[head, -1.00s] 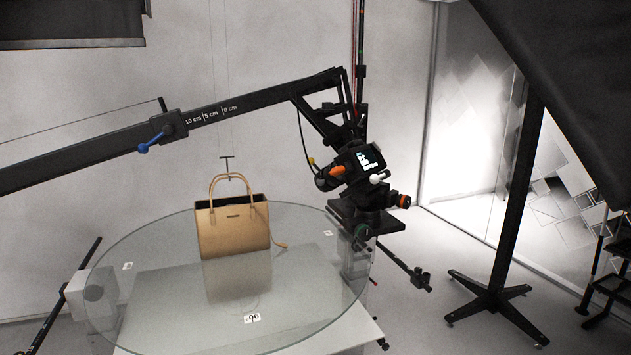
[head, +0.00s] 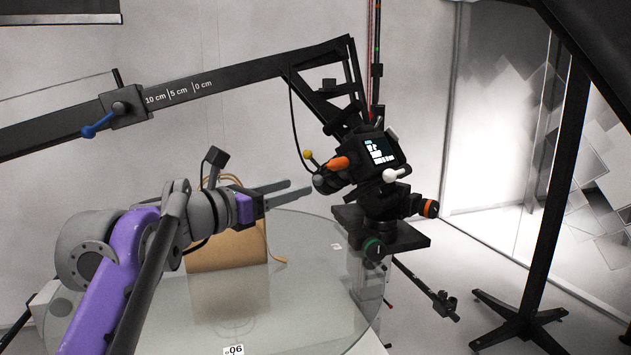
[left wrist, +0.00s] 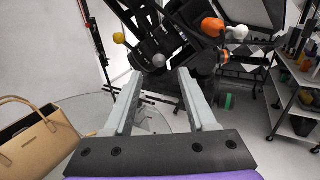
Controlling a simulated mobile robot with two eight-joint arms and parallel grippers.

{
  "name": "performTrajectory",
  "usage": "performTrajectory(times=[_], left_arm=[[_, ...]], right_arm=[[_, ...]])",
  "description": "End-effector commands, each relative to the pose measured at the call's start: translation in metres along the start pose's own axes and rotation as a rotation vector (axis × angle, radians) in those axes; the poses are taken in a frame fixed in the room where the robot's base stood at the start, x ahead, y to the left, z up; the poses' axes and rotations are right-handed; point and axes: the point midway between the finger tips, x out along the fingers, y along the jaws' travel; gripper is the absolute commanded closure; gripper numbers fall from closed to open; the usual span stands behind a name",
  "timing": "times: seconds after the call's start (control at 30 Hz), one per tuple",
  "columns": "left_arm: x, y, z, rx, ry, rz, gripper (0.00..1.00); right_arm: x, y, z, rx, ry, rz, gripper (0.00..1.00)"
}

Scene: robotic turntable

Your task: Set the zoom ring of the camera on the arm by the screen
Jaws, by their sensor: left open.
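The camera (head: 378,150) with a lit screen sits on a black mount at the end of the crane arm. An orange knob (head: 338,163), a yellow-tipped lever (head: 308,155) and a white knob (head: 391,175) stick out around it. I cannot tell the zoom ring apart; the dark lens end (head: 322,184) points left. My left gripper (head: 296,189) is open and empty, fingers pointing at the lens end and just short of it. In the left wrist view the open fingers (left wrist: 156,100) show below the camera and the orange knob (left wrist: 212,27). My right gripper is not in view.
A tan handbag (head: 228,249) stands on the round glass turntable (head: 310,310), partly behind my left arm. The crane arm (head: 235,85) with a blue-handled clamp (head: 100,124) passes above. A black stand (head: 545,200) is at right.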

Motion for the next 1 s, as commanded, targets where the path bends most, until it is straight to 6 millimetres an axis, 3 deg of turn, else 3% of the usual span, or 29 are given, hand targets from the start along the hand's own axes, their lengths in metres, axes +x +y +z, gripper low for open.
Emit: performTrajectory(times=[0.2,0.4,0.8,1.0], left_arm=[[0.044,-0.001,0.001,0.001,-0.001,-0.003,0.43],[0.070,-0.001,0.001,0.002,0.000,-0.002,0.43],[0.078,-0.001,0.000,0.003,0.001,0.000,0.43],[0.078,-0.001,0.000,0.003,0.001,0.000,0.77]], right_arm=[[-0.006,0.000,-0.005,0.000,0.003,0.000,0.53],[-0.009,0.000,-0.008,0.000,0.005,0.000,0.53],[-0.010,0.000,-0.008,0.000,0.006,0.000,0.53],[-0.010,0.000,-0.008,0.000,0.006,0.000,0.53]])
